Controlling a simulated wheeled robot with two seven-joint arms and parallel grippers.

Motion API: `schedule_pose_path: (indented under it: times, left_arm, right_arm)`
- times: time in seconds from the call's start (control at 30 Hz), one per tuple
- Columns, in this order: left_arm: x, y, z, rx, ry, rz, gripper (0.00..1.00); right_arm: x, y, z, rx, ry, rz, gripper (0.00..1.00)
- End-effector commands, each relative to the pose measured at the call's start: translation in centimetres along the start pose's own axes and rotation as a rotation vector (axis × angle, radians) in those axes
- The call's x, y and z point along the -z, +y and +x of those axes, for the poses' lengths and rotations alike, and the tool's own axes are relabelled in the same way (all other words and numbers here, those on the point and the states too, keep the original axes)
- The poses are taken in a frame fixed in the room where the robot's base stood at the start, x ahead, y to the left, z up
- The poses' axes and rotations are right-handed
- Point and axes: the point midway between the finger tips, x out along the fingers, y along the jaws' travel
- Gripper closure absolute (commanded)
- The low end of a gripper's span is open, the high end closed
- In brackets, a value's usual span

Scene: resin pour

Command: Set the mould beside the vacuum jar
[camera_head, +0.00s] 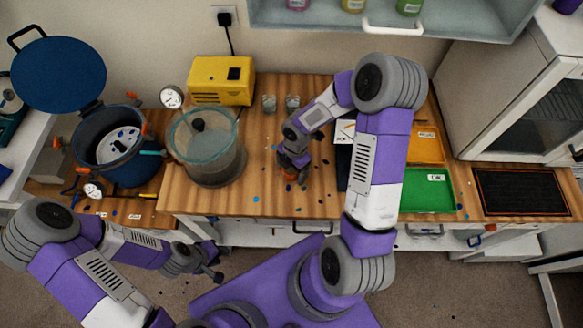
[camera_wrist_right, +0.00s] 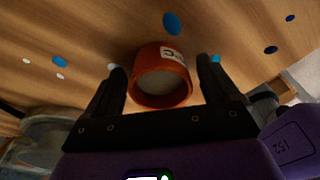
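The mould is a small orange-red cup with a white label (camera_wrist_right: 160,85), seen in the right wrist view on the wooden bench. In the head view only a bit of its orange shows (camera_head: 289,175) under my right gripper (camera_head: 293,165). In the wrist view my right gripper (camera_wrist_right: 161,66) is open, with one finger on each side of the mould and a narrow gap at each. The vacuum jar (camera_head: 207,150) is clear with a teal rim and stands on the bench left of the mould. My left gripper (camera_head: 217,262) is open and empty, low in front of the bench.
A yellow pump (camera_head: 221,80) and two small cups (camera_head: 269,103) stand behind. A blue pot (camera_head: 120,160) is at the left. Orange (camera_head: 425,145) and green (camera_head: 430,192) trays lie at the right. Bench between jar and mould is clear except for small spots.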

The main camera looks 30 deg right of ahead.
Motion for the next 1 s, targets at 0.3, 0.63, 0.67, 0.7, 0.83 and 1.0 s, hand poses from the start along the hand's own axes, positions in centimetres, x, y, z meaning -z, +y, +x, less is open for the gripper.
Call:
schedule_pose_path:
  times: [0.3, 0.63, 0.67, 0.7, 0.83, 1.0]
  left_arm:
    - [0.0, 0.2, -0.5, 0.0, 0.0, 0.0, 0.62]
    - [-0.1, 0.7, -1.8, 0.0, 0.0, 0.0, 0.62]
    - [-0.1, 0.7, -1.9, 0.0, 0.0, 0.0, 0.62]
    - [-0.1, 0.8, -2.0, 0.0, 0.0, 0.0, 0.62]
    - [-0.1, 0.9, -2.3, 0.0, 0.0, 0.0, 0.62]
    - [-0.1, 0.9, -2.5, 0.0, 0.0, 0.0, 0.62]
  right_arm:
    - [0.0, 0.1, -0.9, -0.002, -0.001, 0.001, 0.12]
    - [0.0, 0.1, -7.7, -0.004, -0.003, 0.003, 0.12]
    - [0.0, 0.1, -8.4, -0.005, -0.003, 0.002, 0.12]
    - [-0.1, 0.1, -9.1, -0.004, -0.003, 0.002, 0.12]
    - [0.0, 0.1, -11.1, -0.003, -0.002, 0.001, 0.12]
    - [0.0, 0.0, -12.2, -0.001, -0.001, 0.0, 0.12]
